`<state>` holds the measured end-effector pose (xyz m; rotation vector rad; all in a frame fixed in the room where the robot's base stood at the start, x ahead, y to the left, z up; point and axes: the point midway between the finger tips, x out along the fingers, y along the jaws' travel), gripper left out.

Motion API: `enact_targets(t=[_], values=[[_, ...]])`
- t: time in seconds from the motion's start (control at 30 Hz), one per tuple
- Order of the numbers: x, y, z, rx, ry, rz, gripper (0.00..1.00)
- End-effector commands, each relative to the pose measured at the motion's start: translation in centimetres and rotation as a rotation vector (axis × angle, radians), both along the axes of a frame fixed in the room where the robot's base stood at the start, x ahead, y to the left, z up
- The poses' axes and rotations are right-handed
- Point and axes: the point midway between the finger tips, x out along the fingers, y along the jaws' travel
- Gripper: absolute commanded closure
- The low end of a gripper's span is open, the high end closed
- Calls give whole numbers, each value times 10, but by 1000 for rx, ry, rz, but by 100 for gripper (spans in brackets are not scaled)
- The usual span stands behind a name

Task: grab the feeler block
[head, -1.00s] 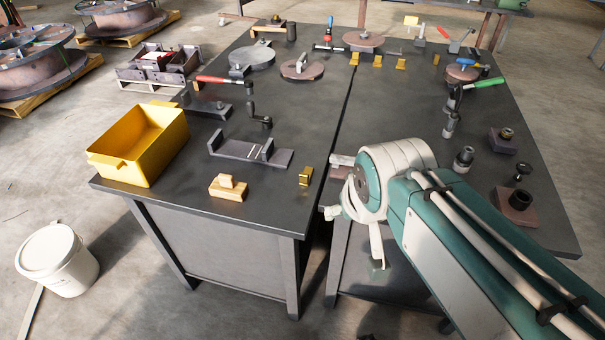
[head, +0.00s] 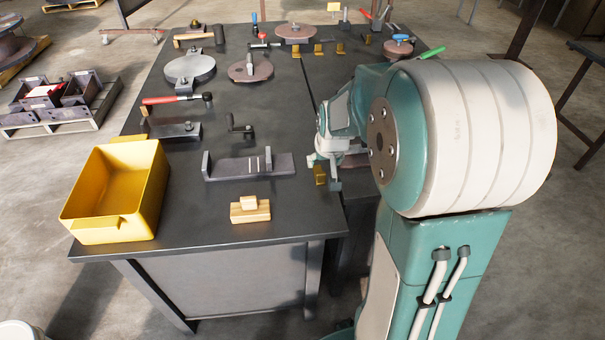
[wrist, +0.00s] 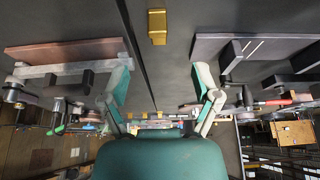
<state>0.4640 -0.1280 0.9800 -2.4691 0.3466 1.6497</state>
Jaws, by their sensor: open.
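No label marks the feeler block, and two kinds of block could fit the name. A small brass-coloured stepped block (head: 320,175) stands near the front edge of the bench in the head view, partly behind my gripper (head: 324,170). It shows whole in the wrist view (wrist: 157,27), ahead of the gap between my spread fingers. My gripper (wrist: 162,78) is open and empty, with the block apart from both fingers. A pale wooden block with a smaller piece on top (head: 250,210) sits to the left, near the front edge.
A grey bracket (head: 248,168) with upright ends lies left of the brass block. A yellow bin (head: 118,195) stands at the bench's left front corner. A red-handled tool (head: 176,99) and a black crank (head: 240,127) lie behind. Several similar brass blocks stand farther back.

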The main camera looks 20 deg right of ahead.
Motion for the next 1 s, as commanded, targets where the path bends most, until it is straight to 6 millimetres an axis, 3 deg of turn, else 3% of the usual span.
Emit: enact_targets(t=[0.4,1.0], values=[[20,0,-47,-7,4,-3,20],[44,-9,-100,-8,1,-2,20]])
